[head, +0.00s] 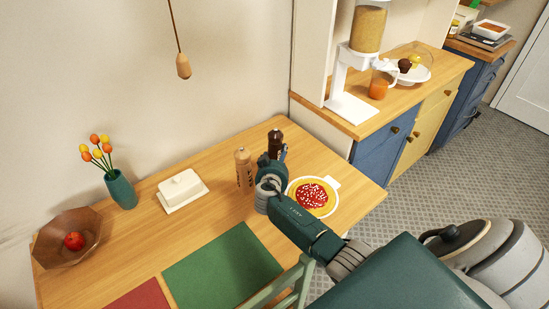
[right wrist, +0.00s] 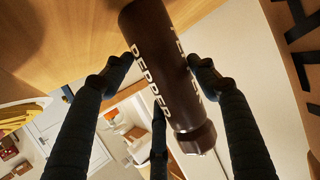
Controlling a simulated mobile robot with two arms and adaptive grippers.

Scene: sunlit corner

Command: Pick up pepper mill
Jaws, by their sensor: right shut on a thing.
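The pepper mill (head: 276,139) is dark brown and is near the back edge of the wooden table, partly hidden behind my right gripper (head: 272,160). In the right wrist view the pepper mill (right wrist: 165,60) carries the white word PEPPER and lies between my dark fingers (right wrist: 162,74). The right gripper is shut on it. I cannot tell whether its base touches the table. My left gripper is not in view.
A red-topped round dish (head: 312,195) is close on the right of the gripper. A white butter dish (head: 182,188), a green vase (head: 121,190) with flowers and a bowl (head: 58,248) with a red apple stand left. A green placemat (head: 225,266) lies in front. A pendant (head: 183,66) hangs above.

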